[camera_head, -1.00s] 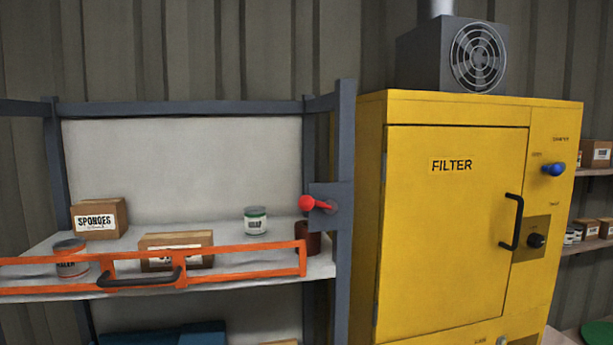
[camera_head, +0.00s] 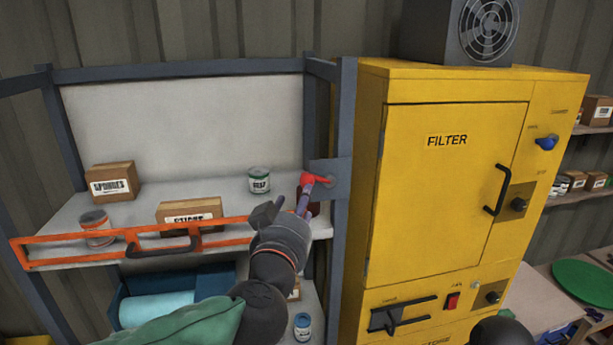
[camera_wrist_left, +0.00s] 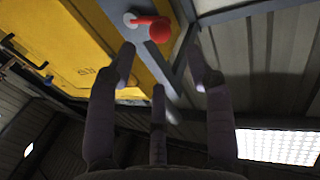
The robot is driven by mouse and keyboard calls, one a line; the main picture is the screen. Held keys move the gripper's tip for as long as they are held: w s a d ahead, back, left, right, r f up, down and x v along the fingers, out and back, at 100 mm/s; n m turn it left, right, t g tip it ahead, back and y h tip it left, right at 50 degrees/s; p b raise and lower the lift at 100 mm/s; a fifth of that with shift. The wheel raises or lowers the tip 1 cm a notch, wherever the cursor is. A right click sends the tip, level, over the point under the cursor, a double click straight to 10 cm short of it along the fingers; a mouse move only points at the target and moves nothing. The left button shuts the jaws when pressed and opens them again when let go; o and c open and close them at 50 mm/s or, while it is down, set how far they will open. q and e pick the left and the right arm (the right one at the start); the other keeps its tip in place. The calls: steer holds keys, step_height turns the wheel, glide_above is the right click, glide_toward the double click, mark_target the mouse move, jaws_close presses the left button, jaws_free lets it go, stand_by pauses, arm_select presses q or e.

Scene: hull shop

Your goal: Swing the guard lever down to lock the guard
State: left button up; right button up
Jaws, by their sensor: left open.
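The red guard lever (camera_head: 318,180) with its ball knob is mounted on a grey plate on the rack's right post. It sticks out to the left, roughly level. It also shows in the left wrist view (camera_wrist_left: 158,31), at the top, beyond the fingertips. The orange guard (camera_head: 75,252) with a black handle lies across the shelf front; my arm hides its right end. My left gripper (camera_head: 286,208) is open just below and left of the lever. In the wrist view its fingers (camera_wrist_left: 160,62) are apart, with the knob seen between and beyond them. My right gripper is not seen.
The shelf (camera_head: 150,205) holds a sponges box (camera_head: 112,182), another box (camera_head: 188,211) and tins. A yellow filter cabinet (camera_head: 440,200) stands right of the post. A blue bin (camera_head: 165,300) is on the lower shelf.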

arm_select(q)
steer(key=w, duration=0.3)
steer(key=w+d, duration=0.1)
steer(key=w, duration=0.6)
steer(key=shift+w+d+f, duration=0.1)
steer(key=shift+d, duration=0.05)
jaws_close()
